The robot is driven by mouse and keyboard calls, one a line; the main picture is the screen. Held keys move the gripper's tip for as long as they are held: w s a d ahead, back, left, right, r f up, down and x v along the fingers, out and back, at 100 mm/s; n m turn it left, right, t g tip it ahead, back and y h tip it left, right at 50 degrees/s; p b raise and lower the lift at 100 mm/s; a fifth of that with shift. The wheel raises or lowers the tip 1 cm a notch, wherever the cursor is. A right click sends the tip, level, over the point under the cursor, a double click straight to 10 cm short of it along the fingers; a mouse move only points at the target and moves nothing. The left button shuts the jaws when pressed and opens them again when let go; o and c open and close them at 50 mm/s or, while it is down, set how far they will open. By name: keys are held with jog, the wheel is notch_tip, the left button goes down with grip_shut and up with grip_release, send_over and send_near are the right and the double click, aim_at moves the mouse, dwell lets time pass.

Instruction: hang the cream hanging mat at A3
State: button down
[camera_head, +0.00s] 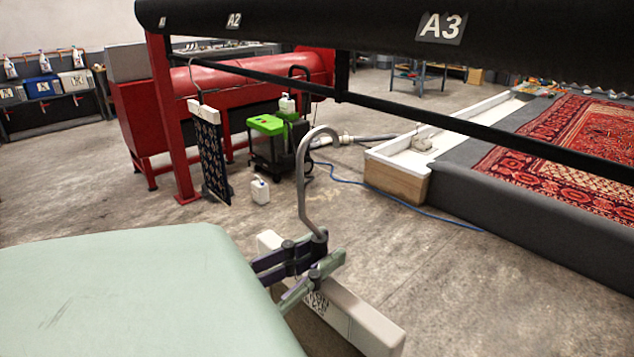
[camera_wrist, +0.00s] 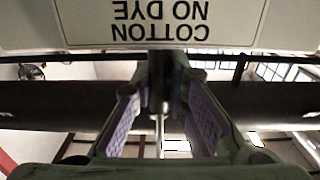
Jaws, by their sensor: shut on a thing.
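My gripper (camera_head: 300,268) is shut on the cream hanging mat at the base of its grey hook (camera_head: 303,185). The mat's cream top bar (camera_head: 365,322) runs across below the fingers; the cloth under it is mostly hidden or out of frame. In the wrist view the bar's label (camera_wrist: 160,22) reads "COTTON NO DYE" upside down, and my fingers (camera_wrist: 160,110) are close around the hook's stem. The A3 label (camera_head: 441,28) is on the dark overhead beam (camera_head: 330,18), above and right of the hook. The hook stands upright, apart from the beam.
A lower black rail (camera_head: 440,125) crosses the view. A dark patterned mat (camera_head: 212,155) hangs at left by a red post (camera_head: 172,120). A green-and-black machine (camera_head: 275,140) and white jug (camera_head: 260,190) stand behind. A red rug (camera_head: 590,125) lies on the raised bed at right.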

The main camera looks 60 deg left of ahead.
jog(key=x, duration=2.9)
jog(key=shift+w, duration=0.4)
dwell(1.4)
jog(key=shift+f, duration=0.15)
jog(key=shift+d+f+b, duration=0.1)
jog(key=shift+f+b, duration=1.5)
jog(key=shift+f, duration=0.35)
jog(key=c, duration=1.5)
grip_release()
jog(key=v, duration=1.2)
